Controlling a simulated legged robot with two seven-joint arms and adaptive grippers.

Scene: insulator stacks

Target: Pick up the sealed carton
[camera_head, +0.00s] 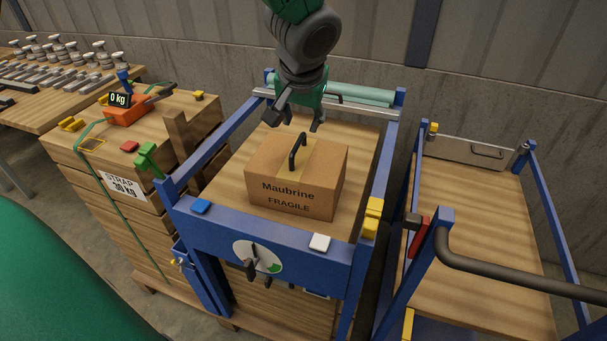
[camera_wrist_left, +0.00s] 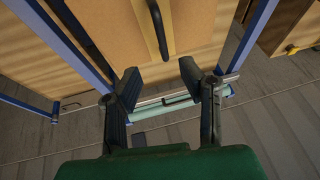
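The sealed carton (camera_head: 293,180) is a brown cardboard box marked "Maubrine FRAGILE". It sits upright on the wooden top of a blue-framed stand, with a black handle (camera_head: 297,151) on its upper face. My left gripper (camera_head: 296,122) hangs above and behind the carton in the head view, fingers spread and empty. In the left wrist view the two open fingers (camera_wrist_left: 160,82) point toward the handle (camera_wrist_left: 158,28) and the carton's taped top (camera_wrist_left: 112,25), with a gap between fingertips and handle. My right gripper does not show.
The blue frame (camera_head: 270,240) surrounds the carton, with a dial (camera_head: 257,257) in front and grey-green rollers (camera_head: 345,94) behind. A strapped wooden crate (camera_head: 85,163) stands left with an orange 0 kg scale (camera_head: 125,109). A cart (camera_head: 480,235) with bare wooden deck stands right.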

